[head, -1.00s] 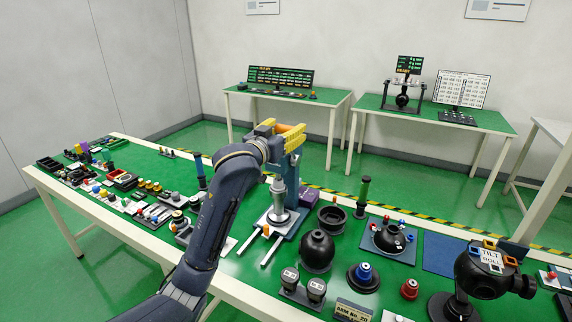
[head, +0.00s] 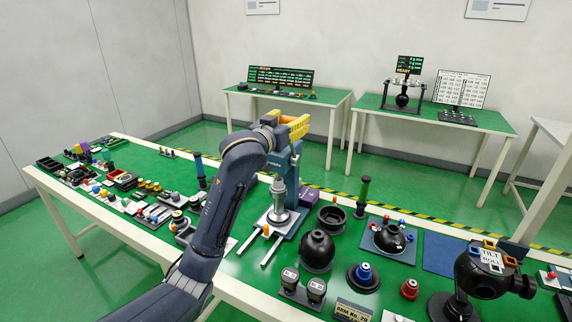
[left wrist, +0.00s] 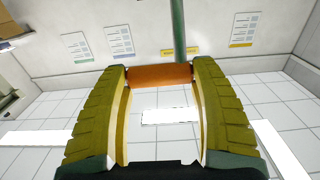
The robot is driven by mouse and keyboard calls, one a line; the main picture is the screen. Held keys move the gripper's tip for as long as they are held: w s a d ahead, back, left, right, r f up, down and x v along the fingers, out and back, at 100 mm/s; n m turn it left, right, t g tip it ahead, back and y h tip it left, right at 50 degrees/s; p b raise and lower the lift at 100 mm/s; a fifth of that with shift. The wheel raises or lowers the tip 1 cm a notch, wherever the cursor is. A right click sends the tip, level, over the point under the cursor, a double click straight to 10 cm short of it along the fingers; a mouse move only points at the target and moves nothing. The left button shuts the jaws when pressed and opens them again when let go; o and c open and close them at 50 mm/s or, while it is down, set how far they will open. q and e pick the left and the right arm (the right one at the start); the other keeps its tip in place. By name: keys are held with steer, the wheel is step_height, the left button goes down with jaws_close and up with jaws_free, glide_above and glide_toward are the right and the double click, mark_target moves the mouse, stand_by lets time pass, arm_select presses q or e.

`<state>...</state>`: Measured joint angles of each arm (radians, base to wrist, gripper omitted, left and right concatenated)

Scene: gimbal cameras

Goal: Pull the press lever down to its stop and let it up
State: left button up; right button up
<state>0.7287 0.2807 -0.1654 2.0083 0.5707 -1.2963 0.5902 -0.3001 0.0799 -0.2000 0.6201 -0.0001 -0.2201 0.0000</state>
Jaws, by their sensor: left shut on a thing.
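The press (head: 294,172) is a teal frame with a silver ram (head: 279,193) over a grey base plate on the green bench. My left gripper (head: 296,124), with yellow fingers, is at the top of the press. In the left wrist view, its fingers (left wrist: 160,76) are shut on an orange handle (left wrist: 160,75) lying crosswise between the tips. A green rod (left wrist: 178,30), seemingly the lever, runs up from the handle's right part. In the head view my arm and fingers hide most of the lever and handle. My right gripper is not in view.
A blue-handled post (head: 199,170) stands to the left. Several small parts crowd the bench's left end. The green bench behind them is fairly clear.

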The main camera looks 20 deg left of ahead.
arm_select(q)
steer(key=shift+w+r, duration=0.1)
steer(key=shift+w, duration=0.1)
steer(key=shift+w+d+r, duration=0.1)
steer(key=shift+w+r, duration=0.15)
steer(key=shift+w, duration=0.35)
steer(key=shift+w+d+r, duration=0.1)
steer(key=shift+w+r, duration=0.15)
steer(key=shift+w, duration=0.3)
steer(key=o, duration=1.3)
